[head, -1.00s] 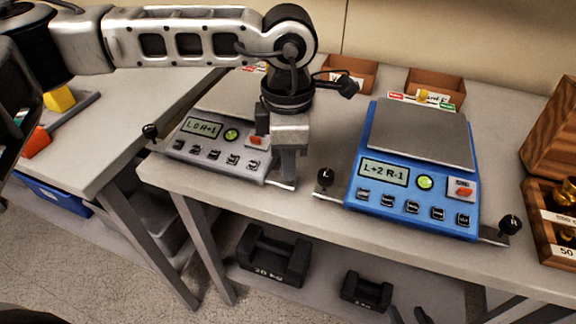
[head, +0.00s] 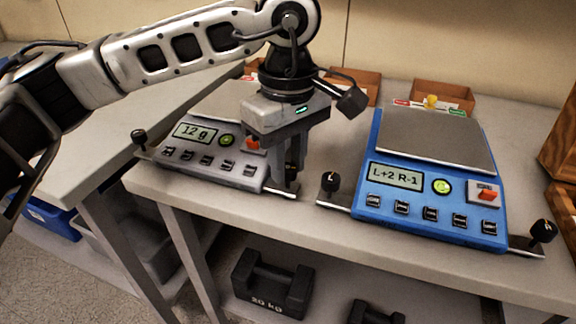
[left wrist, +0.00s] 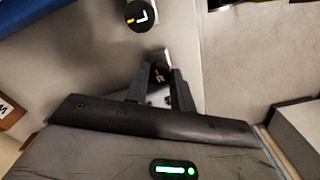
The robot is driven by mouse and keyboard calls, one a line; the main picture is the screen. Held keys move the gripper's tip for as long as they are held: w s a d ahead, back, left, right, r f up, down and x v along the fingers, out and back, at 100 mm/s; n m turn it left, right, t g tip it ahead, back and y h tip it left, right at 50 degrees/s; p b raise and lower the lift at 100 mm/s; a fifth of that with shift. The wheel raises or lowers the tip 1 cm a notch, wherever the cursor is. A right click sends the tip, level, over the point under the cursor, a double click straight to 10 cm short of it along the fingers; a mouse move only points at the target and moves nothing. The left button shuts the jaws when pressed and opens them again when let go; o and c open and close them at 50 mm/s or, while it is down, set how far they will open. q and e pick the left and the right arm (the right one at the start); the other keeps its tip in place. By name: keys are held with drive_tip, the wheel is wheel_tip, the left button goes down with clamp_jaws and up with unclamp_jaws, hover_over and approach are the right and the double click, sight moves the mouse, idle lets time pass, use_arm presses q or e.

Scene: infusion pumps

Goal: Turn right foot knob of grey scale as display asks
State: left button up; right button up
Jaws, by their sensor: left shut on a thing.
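The grey scale (head: 215,165) stands on the table, left of centre in the head view. Its display (head: 195,132) reads "12 g". Its left foot knob (head: 138,136) is black and stands free. My left gripper (head: 285,180) points down at the scale's right front corner and is shut on the right foot knob. The head view hides that knob behind the fingers. In the left wrist view the black knob (left wrist: 158,73) with an orange mark shows between the two fingers. My right gripper is in neither view.
A blue scale (head: 430,205) stands close to the right, its display reading "L+2 R-1". Its left knob (head: 330,182) is near my left gripper. Small brown boxes (head: 443,97) stand behind. A 20 kg weight (head: 272,283) lies on the shelf below.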

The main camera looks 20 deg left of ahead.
sight(288, 168)
use_arm(q)
drive_tip(key=shift+m+b, duration=0.3)
drive_tip(key=shift+m, duration=0.4)
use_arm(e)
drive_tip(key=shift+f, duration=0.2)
use_arm(q)
drive_tip(key=shift+r+m, duration=0.1)
drive_tip(key=shift+m, duration=0.2)
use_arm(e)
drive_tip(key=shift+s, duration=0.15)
use_arm(q)
drive_tip(key=o, duration=1)
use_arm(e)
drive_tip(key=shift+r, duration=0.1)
use_arm(q)
drive_tip(key=shift+r, duration=0.2)
wheel_tip(288, 168, up, 16)
drive_tip(key=p, duration=0.2)
drive_tip(key=shift+f+p, duration=0.25)
drive_tip(key=shift+p, duration=0.1)
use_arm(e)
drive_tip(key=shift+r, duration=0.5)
use_arm(q)
drive_tip(key=shift+s, duration=0.1)
